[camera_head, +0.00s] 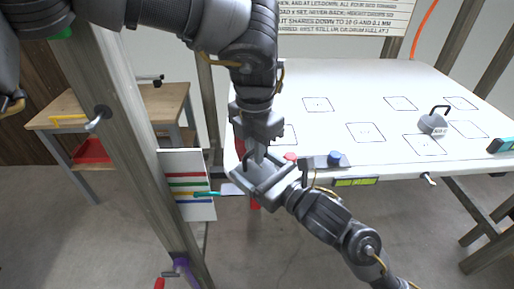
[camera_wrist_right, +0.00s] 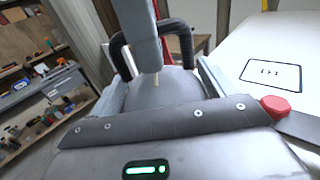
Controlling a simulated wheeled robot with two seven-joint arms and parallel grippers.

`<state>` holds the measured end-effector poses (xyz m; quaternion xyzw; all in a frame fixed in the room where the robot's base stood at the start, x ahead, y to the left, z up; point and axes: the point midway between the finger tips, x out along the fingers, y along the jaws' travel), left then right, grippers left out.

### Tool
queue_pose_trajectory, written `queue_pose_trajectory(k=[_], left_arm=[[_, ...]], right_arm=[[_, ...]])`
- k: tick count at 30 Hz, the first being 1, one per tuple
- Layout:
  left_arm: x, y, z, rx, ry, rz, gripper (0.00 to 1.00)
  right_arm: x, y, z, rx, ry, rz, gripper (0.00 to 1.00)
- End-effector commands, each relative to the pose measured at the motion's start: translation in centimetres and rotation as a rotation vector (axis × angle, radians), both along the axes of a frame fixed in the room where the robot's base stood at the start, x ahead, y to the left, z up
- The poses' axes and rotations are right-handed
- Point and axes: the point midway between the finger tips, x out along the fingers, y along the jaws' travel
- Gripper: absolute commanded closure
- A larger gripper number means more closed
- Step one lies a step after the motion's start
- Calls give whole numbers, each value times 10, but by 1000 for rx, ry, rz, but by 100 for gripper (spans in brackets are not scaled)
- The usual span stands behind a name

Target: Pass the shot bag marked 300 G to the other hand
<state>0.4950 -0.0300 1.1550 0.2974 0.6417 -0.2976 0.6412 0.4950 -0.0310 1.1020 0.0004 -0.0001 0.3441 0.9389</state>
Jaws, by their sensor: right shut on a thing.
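A grey shot bag with a black loop handle (camera_wrist_right: 172,88) is held between the jaws of my right gripper (camera_head: 262,174), in front of the table's near edge. Its label is out of sight, so I cannot read its mark. My left gripper (camera_head: 257,140) comes down from above, right over the bag. In the right wrist view a grey finger of it (camera_wrist_right: 148,35) reaches down at the handle, close to the bag's top. I cannot tell whether it grips the handle. Another grey bag (camera_head: 433,124) with a black handle and white label stands on the table; its print is too small to read.
The white table (camera_head: 330,90) has several marked squares. A red knob (camera_head: 290,157), a blue knob (camera_head: 334,158) and a green display (camera_head: 356,181) are at its near edge. A grey post (camera_head: 135,150) stands left, with a colour-striped board (camera_head: 187,183) beside it.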

Motion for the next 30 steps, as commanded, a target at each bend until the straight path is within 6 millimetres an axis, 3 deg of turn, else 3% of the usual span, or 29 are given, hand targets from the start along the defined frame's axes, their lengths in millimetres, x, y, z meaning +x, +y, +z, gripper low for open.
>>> queue_pose_trajectory(k=[6, 7, 11, 20, 30], left_arm=[[0, 0, 0, 1, -1, 1, 100], [1, 0, 1, 1, -2, 1, 100], [1, 0, 1, 1, -2, 1, 100], [1, 0, 1, 0, -1, 1, 100], [0, 0, 1, 0, -1, 1, 100]], right_arm=[[0, 0, 1, 1, -2, 0, 41], [0, 0, 1, 1, -2, 0, 17], [0, 0, 1, 1, -2, 0, 0], [-4, -4, 0, -1, -1, 0, 0], [-44, -38, -1, -3, 0, 0, 0]])
